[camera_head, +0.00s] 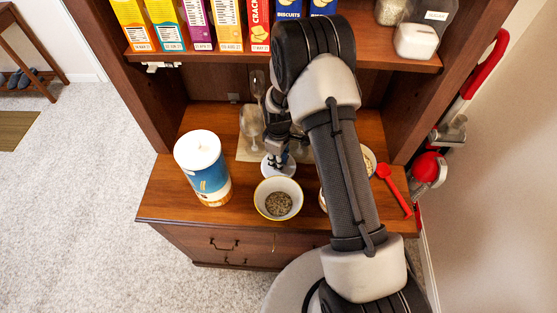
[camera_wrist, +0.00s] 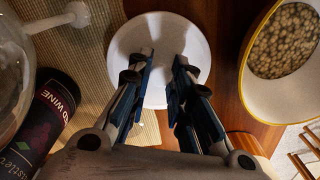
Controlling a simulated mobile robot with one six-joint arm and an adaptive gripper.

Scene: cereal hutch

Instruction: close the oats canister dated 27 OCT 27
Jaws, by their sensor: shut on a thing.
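My gripper (camera_head: 273,158) reaches down behind the bowl and is shut on a white round lid (camera_head: 284,170). In the wrist view the lid (camera_wrist: 160,28) lies beyond the two fingers (camera_wrist: 163,62); the part they hold is hard to make out. I cannot tell whether the lid touches the counter or mat. A blue and white canister (camera_head: 205,170) with a white top stands upright at left. A round open container with pale contents (camera_head: 369,160) is mostly hidden behind my arm at right. No 27 OCT 27 date is readable.
A yellow-rimmed bowl of grains (camera_head: 278,198) stands in front of my gripper. Wine glasses (camera_head: 251,122) and a dark wine bottle (camera_wrist: 38,120) are close by. A red scoop (camera_head: 394,190) lies at right. A shelf of boxes (camera_head: 197,24) overhangs the counter (camera_head: 165,205).

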